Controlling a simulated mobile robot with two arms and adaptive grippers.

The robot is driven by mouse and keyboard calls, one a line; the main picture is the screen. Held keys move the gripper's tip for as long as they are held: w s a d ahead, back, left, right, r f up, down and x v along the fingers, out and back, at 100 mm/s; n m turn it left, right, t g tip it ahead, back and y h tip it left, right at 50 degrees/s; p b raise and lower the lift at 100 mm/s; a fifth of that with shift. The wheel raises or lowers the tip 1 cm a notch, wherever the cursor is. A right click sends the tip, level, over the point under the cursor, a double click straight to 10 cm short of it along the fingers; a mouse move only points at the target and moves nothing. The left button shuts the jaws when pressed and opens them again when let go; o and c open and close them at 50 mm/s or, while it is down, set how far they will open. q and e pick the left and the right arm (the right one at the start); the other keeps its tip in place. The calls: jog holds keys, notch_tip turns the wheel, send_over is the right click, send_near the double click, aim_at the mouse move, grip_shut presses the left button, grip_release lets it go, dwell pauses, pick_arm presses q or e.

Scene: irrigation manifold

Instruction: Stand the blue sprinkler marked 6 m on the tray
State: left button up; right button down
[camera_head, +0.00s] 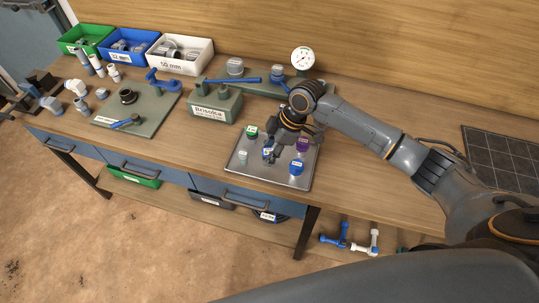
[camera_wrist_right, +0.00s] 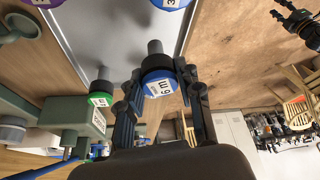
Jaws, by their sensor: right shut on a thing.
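The blue sprinkler marked 6 m (camera_wrist_right: 158,84) is between the fingers of my right gripper (camera_wrist_right: 160,98), which is shut on it. Its dark collar and grey stem point toward the tray (camera_wrist_right: 110,32). In the head view my right gripper (camera_head: 269,154) is low over the tray (camera_head: 265,181), among the other sprinklers, and largely hides the held one. I cannot tell whether the stem touches the tray. My left gripper (camera_wrist_right: 300,28) seems to be the dark shape at the wrist view's upper right; its fingers are unclear.
On the tray are a green sprinkler (camera_head: 251,132), a purple one (camera_head: 302,145), another blue one (camera_head: 296,168) and a small pale green-grey piece (camera_head: 243,158). A green block with a blue lever (camera_head: 215,105) stands behind left.

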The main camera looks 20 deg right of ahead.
notch_tip(320, 180, down, 2)
jog(key=shift+s+p, duration=0.1)
jog(key=shift+p, duration=0.3)
pick_arm(q)
jog(key=shift+r, duration=0.65)
pick_arm(e)
jog(key=shift+f, duration=0.2)
jog(key=shift+f, duration=0.1)
jog(key=c, duration=0.9)
grip_release()
jog(key=shift+r, duration=0.2)
pick_arm(q)
notch_tip(320, 180, down, 2)
jog(key=shift+f+b, duration=0.15)
jog(key=shift+b, duration=1.1)
pick_arm(e)
jog(key=v, duration=1.1)
jog(key=shift+d+r, duration=0.2)
jog(key=shift+r, duration=0.15)
